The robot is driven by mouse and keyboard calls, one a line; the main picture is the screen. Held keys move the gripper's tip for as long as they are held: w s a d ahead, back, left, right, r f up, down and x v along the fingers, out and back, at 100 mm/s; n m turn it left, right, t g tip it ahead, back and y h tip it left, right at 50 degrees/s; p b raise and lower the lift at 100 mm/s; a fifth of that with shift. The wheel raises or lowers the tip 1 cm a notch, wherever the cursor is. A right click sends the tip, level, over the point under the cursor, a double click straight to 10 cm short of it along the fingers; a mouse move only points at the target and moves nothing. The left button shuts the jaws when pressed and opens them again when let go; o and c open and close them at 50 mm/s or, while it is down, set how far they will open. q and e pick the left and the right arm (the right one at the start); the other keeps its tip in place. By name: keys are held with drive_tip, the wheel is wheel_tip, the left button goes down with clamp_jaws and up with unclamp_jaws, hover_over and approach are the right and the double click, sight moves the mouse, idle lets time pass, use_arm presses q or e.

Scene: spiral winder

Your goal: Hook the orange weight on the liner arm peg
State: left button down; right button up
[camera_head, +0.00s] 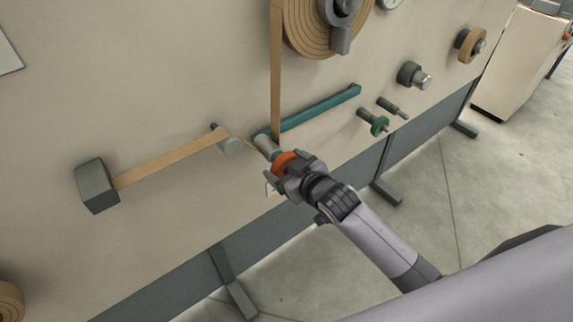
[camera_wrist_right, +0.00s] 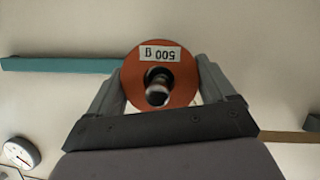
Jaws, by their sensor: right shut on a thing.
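My right gripper (camera_head: 279,168) is shut on the orange weight (camera_head: 285,161), a ring with an upside-down "500 g" label. The weight also shows in the wrist view (camera_wrist_right: 180,92), between the two fingers. The teal liner arm (camera_head: 320,108) runs along the panel, and a grey peg (camera_head: 267,146) sticks out from its lower left end. The weight is at the outer end of this peg. In the wrist view a shiny round peg end (camera_wrist_right: 158,94) shows in the weight's hole. I cannot tell how far the peg reaches in. My left gripper is not in view.
A tan strip (camera_head: 277,70) runs down from a large roll (camera_head: 305,38) to the arm's end. Another strip (camera_head: 165,163) joins a roller (camera_head: 231,146) and a grey block (camera_head: 96,186). A green weight (camera_head: 379,125) is on a peg at right.

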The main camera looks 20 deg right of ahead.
drive_tip(key=shift+d+f+b, duration=0.15)
drive_tip(key=shift+f+b, duration=0.45)
drive_tip(key=shift+f, duration=0.4)
drive_tip(key=shift+f+b, duration=0.7)
drive_tip(key=shift+f, duration=0.45)
drive_tip(key=o, duration=1.9)
drive_tip(key=shift+c, duration=0.2)
drive_tip(key=shift+f, duration=0.1)
drive_tip(key=s+d+f+m+g+p, duration=0.1)
drive_tip(key=s+d+f+p, duration=0.1)
drive_tip(key=s, duration=1)
drive_tip(key=s+d+f+m+g+h+p, duration=0.1)
drive_tip(key=s+p, duration=0.3)
drive_tip(key=s, duration=0.9)
drive_tip(key=shift+d+f+m+g, duration=0.35)
drive_tip(key=shift+d+m+g, duration=0.15)
drive_tip(key=shift+d, duration=0.25)
